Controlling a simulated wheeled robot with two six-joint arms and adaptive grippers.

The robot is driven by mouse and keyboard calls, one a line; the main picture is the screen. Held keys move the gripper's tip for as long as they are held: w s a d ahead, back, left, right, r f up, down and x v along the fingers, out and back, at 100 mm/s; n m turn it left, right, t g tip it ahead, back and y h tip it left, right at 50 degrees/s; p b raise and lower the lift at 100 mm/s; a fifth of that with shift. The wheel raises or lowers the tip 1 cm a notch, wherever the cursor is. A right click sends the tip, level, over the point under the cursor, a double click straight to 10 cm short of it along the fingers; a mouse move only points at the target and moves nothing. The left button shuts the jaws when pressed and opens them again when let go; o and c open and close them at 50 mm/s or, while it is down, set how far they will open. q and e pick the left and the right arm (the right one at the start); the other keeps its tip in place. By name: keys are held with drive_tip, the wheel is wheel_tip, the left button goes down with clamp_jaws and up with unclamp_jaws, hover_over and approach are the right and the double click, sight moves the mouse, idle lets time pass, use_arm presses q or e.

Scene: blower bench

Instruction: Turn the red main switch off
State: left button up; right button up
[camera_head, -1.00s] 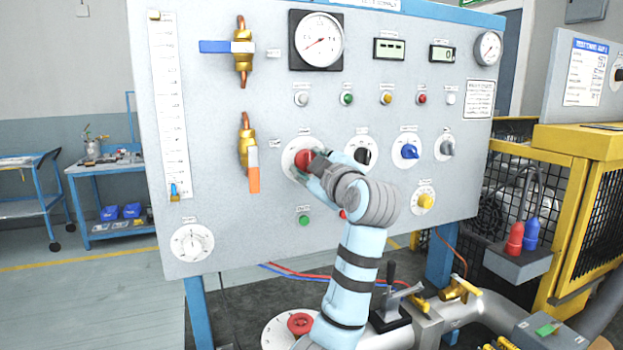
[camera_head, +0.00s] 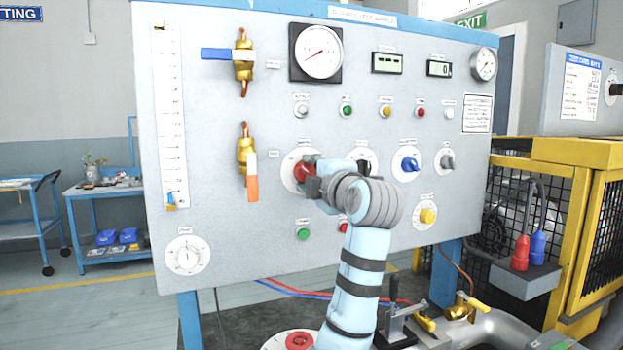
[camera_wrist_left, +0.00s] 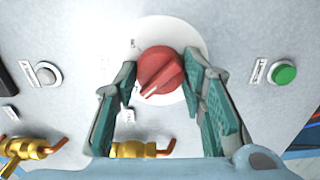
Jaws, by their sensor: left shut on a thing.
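The red main switch (camera_head: 303,171) is a round red knob on a white dial on the grey panel. In the left wrist view the knob (camera_wrist_left: 160,72) shows a white pointer line aimed to the lower left. My left gripper (camera_head: 312,185) is at the knob, partly covering it in the head view. In the wrist view its two green-padded fingers stand on either side of the knob, shut on it. The dial's lettering is too small to read. My right gripper is not in view.
The panel (camera_head: 220,235) carries other knobs close by, including a blue knob (camera_head: 409,165) and a yellow knob (camera_head: 427,215). A green button (camera_head: 303,234) sits below the switch. An orange-handled brass valve (camera_head: 246,155) is to its left.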

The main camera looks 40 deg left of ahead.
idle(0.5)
use_arm(q)
drive_tip(key=o, duration=1.2)
drive_tip(key=shift+c, duration=0.2)
drive_tip(key=v, duration=1.2)
drive_tip(key=shift+w, duration=0.1)
